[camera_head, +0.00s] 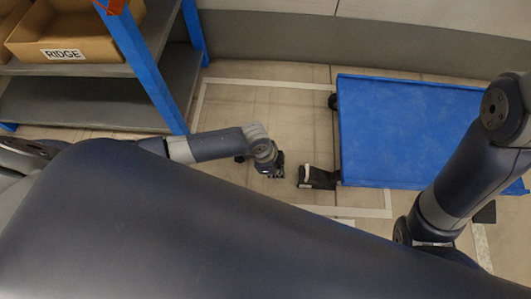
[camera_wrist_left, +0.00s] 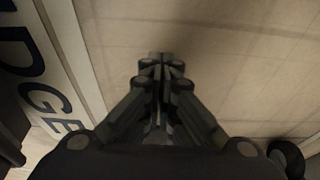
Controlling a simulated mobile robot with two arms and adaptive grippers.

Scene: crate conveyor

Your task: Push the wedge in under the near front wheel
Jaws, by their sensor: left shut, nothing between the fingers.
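A small black wedge (camera_head: 320,179) with a pale strip on its left end lies on the floor in the head view. It is at the near left corner of the blue cart (camera_head: 400,130). The near front wheel cannot be made out there; the deck and wedge may hide it. My left gripper (camera_head: 280,171) is just left of the wedge, with a small gap between them. In the left wrist view it (camera_wrist_left: 165,62) is shut and empty, with bare floor beyond the fingertips. The wedge cannot be made out in that view. My right arm reaches down over the cart's right side; its gripper is hidden.
A blue-post shelf (camera_head: 160,75) with a cardboard box labelled RIDGE (camera_head: 95,38) stands at the left. Another cart wheel (camera_head: 332,101) shows at the far left corner. Pale tape lines mark the floor. A dark block (camera_head: 485,212) lies right of my right arm.

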